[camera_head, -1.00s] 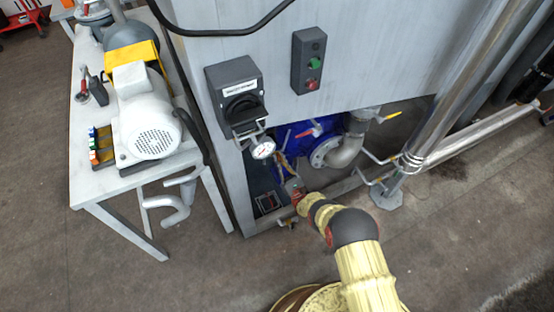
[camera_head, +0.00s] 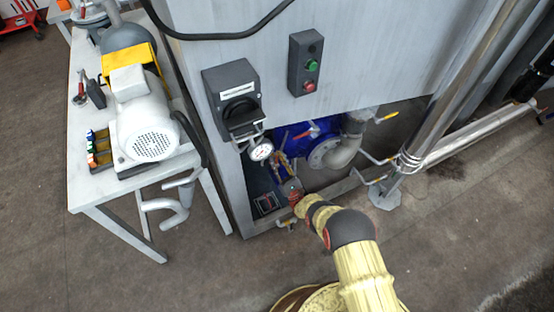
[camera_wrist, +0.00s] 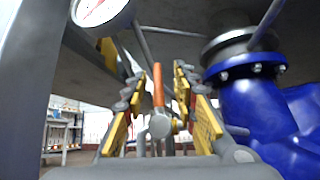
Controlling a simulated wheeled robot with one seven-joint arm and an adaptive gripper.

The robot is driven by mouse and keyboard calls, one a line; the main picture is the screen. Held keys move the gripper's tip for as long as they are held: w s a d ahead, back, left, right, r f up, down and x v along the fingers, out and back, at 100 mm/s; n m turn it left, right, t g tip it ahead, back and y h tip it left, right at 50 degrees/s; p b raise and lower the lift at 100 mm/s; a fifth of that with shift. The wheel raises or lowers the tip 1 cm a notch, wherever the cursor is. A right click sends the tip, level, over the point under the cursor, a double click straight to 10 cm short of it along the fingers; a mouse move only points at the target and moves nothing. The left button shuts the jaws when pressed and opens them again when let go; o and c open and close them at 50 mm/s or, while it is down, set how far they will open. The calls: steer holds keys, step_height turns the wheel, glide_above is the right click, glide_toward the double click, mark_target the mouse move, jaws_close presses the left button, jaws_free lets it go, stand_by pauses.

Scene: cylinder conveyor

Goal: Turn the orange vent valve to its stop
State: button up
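The orange handle (camera_wrist: 158,86) of the vent valve stands upright in the middle of the wrist view, on a small metal valve body (camera_wrist: 160,125). My gripper (camera_wrist: 160,92) has its two yellow-padded fingers apart, one on each side of the handle. A gap shows between the handle and each finger, and I cannot tell how deep the handle sits between them. In the head view my gripper (camera_head: 282,163) reaches into the low opening of the grey cabinet, below the gauge. The vent valve is not clearly distinguishable there.
A round gauge (camera_head: 260,151) hangs just above my gripper. A blue pump or pipe body (camera_wrist: 262,115) is close on the right, with a grey pipe elbow (camera_head: 345,151) beyond. The cabinet's upright (camera_head: 236,190) stands left. A table (camera_head: 85,192) carries a white motor (camera_head: 148,130).

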steer(key=v, duration=1.2)
steer(key=shift+w, duration=0.1)
stand_by(0.4)
